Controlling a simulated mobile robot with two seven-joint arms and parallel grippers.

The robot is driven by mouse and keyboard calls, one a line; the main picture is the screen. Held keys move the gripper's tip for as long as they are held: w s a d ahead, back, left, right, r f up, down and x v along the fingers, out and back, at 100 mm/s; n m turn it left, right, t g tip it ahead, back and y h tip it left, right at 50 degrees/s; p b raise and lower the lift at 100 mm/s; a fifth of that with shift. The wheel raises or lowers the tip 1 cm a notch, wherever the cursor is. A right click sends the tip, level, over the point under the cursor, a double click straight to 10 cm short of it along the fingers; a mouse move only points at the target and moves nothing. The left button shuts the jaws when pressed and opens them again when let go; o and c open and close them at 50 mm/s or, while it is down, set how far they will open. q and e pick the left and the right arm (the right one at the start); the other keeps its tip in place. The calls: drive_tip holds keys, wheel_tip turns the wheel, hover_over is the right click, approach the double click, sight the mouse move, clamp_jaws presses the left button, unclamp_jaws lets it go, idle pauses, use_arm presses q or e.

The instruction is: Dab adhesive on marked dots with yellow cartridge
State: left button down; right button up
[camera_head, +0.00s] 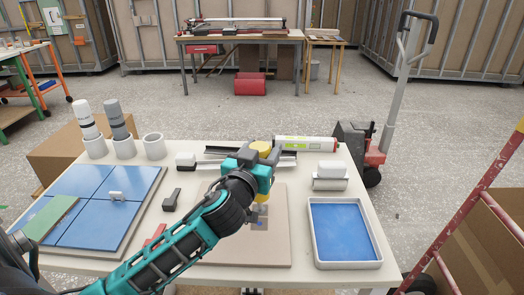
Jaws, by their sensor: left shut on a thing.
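My left gripper (258,165) is shut on the yellow cartridge (261,147), over the middle of the table. The cartridge's yellow end shows above the fingers; the gripper and arm hide much of its body. Below lies a flat beige board (275,250) with a grey patch (258,222). A small part shows over this patch below the wrist, but I cannot tell whether it touches. No marked dots can be made out; my arm covers part of the board. My right gripper is not in view.
White and grey cartridges stand in two white holders (95,148); a third holder (153,146) looks empty. Blue tiles (80,180) lie left. A labelled tube (305,143) lies behind the gripper. A blue-bottomed tray (376,262) and white block (332,170) are right.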

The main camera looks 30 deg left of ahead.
sight(262, 142)
use_arm(q)
drive_tip(key=shift+f, duration=0.1)
wheel_tip(262, 142, up, 2)
drive_tip(key=shift+r+p, duration=0.1)
drive_tip(key=shift+p, duration=1)
drive_tip(key=shift+r, duration=0.95)
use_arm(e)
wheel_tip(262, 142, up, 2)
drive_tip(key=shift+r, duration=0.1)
